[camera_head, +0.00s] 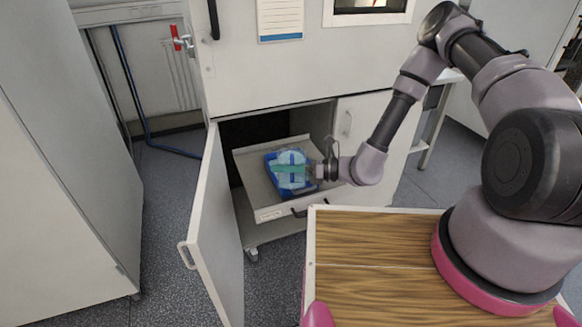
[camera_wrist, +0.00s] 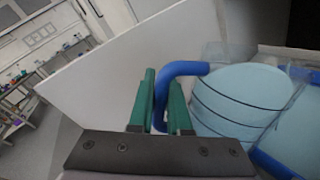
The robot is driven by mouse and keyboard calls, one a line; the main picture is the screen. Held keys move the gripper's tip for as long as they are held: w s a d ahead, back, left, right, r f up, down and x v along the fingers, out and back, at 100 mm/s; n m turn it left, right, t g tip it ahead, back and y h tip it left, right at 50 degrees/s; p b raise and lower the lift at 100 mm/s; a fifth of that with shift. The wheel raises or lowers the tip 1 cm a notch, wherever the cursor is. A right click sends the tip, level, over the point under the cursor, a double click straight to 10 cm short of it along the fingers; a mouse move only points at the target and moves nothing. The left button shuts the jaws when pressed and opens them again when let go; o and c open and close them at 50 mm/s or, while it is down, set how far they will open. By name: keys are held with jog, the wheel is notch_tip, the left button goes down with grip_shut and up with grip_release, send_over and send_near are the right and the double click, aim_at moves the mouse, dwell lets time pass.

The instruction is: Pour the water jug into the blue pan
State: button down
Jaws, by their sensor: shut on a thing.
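My gripper (camera_head: 290,168) reaches into the open lower cabinet, over the pulled-out drawer. In the wrist view my gripper (camera_wrist: 163,95) has its green fingers closed on the blue handle of the water jug (camera_wrist: 235,95). The jug is clear with dark level lines, and pale blue water shows in it. In the head view the jug (camera_head: 292,183) is over the blue pan (camera_head: 269,160), partly hiding it. The pan's blue edge (camera_wrist: 272,163) shows at lower right in the wrist view, with pale blue beside it. I cannot tell whether water is flowing.
The pale drawer (camera_head: 275,213) has a dark handle at its front. The open cabinet door (camera_head: 212,230) stands to the left. A closed door (camera_head: 370,125) is to the right. A wood-topped surface (camera_head: 375,265) lies in front.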

aim_at(282, 157)
jog(key=shift+w+r, duration=0.1)
jog(key=shift+w+a+r+m, duration=0.1)
jog(key=shift+w+r+m, duration=0.05)
jog(key=shift+w+m, duration=0.25)
jog(key=shift+w+r+m, duration=0.15)
jog(key=shift+w+m, duration=0.15)
jog(key=shift+w+r+m+g+h, duration=0.3)
jog(key=shift+w+r+m, duration=0.15)
jog(key=shift+w+m, duration=0.4)
dwell(2.2)
